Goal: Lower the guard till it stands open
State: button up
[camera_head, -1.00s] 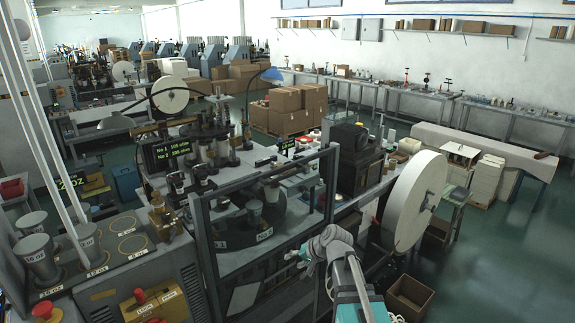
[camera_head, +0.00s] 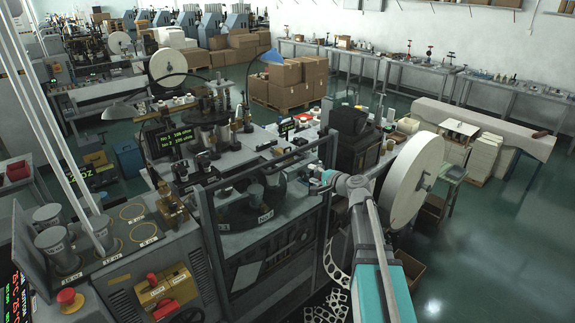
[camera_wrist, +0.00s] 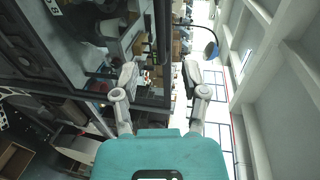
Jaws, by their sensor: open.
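The guard (camera_head: 208,243) is a dark metal frame standing raised across the front of the cup machine, with a top rail and upright side posts. The dark round turntable (camera_head: 262,217) shows behind it. My gripper (camera_head: 317,184) is beside the guard's right post, below the top rail's right end. In the wrist view my gripper (camera_wrist: 160,76) has its two fingers spread apart. A dark guard bar (camera_wrist: 163,45) shows in the gap between them, beyond the fingertips; I cannot tell whether they touch it. Nothing is held.
A large white paper reel (camera_head: 412,180) stands right of my arm. A control panel with a red button (camera_head: 70,298) is at the lower left. Cardboard boxes (camera_head: 298,83) are stacked behind. The floor (camera_head: 480,230) at the right is clear.

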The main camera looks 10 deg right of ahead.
aim_at(288, 165)
jog(key=shift+w, duration=0.1)
jog(key=b+x, duration=0.2)
jog(key=x, duration=1.1)
jog(key=shift+w+a+b, duration=0.25)
jog(key=shift+a+b, duration=0.1)
grip_shut()
